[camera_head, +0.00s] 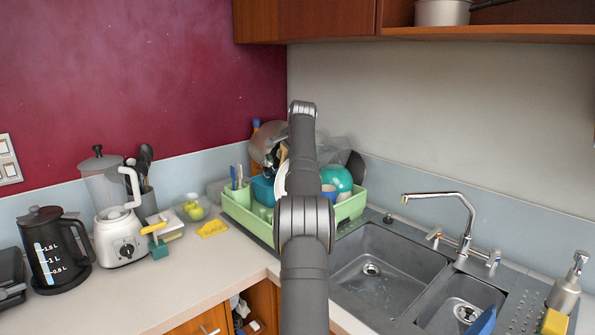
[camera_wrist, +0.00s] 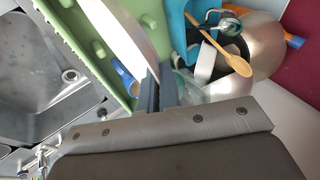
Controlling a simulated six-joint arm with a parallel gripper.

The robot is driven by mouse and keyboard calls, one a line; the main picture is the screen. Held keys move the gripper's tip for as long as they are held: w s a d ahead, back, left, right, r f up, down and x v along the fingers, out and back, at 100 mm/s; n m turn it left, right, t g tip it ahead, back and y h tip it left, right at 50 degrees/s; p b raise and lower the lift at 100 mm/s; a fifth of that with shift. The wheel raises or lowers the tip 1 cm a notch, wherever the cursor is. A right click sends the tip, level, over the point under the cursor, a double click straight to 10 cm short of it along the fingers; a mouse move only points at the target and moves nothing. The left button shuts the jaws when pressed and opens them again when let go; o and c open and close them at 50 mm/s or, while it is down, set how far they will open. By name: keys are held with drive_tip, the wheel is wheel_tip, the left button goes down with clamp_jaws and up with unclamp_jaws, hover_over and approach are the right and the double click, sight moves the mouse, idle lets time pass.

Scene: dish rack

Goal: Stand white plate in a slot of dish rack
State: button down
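The white plate (camera_wrist: 122,32) shows nearly edge-on in the wrist view, as a curved white band over the green dish rack (camera_wrist: 82,32). My gripper (camera_wrist: 158,92) appears shut on the plate's near edge, with a dark finger on each side. In the head view my arm hides the gripper and most of the plate; a white sliver of the plate (camera_head: 281,181) shows left of the arm. The dish rack (camera_head: 247,222) stands in the counter corner. I cannot tell whether the plate sits in a slot or is held above it.
The rack also holds a teal bowl (camera_head: 337,178), a blue cup (camera_wrist: 124,75) and a wooden spoon (camera_wrist: 222,50) among other dishes. The sink (camera_head: 385,270) and faucet (camera_head: 450,200) are at right. A blender (camera_head: 118,225) and kettle (camera_head: 55,250) stand at left.

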drive_tip(key=shift+w+a+r+m+t, duration=0.15)
drive_tip(key=shift+w+a+m+t, duration=0.15)
drive_tip(key=shift+w, duration=0.3)
drive_tip(key=shift+w+a+r+m+t, duration=0.1)
drive_tip(key=shift+w+a+m+t, duration=0.1)
drive_tip(key=shift+w+a+m, duration=0.3)
drive_tip(key=shift+w+d, duration=0.1)
drive_tip(key=shift+d, duration=0.05)
drive_tip(key=shift+f, duration=1.35)
drive_tip(key=shift+f, duration=0.1)
drive_tip(key=shift+f, duration=0.15)
drive_tip(key=shift+f, duration=0.1)
wheel_tip(320, 180, down, 6)
drive_tip(key=shift+f, duration=0.2)
drive_tip(key=shift+f, duration=0.4)
idle(0.7)
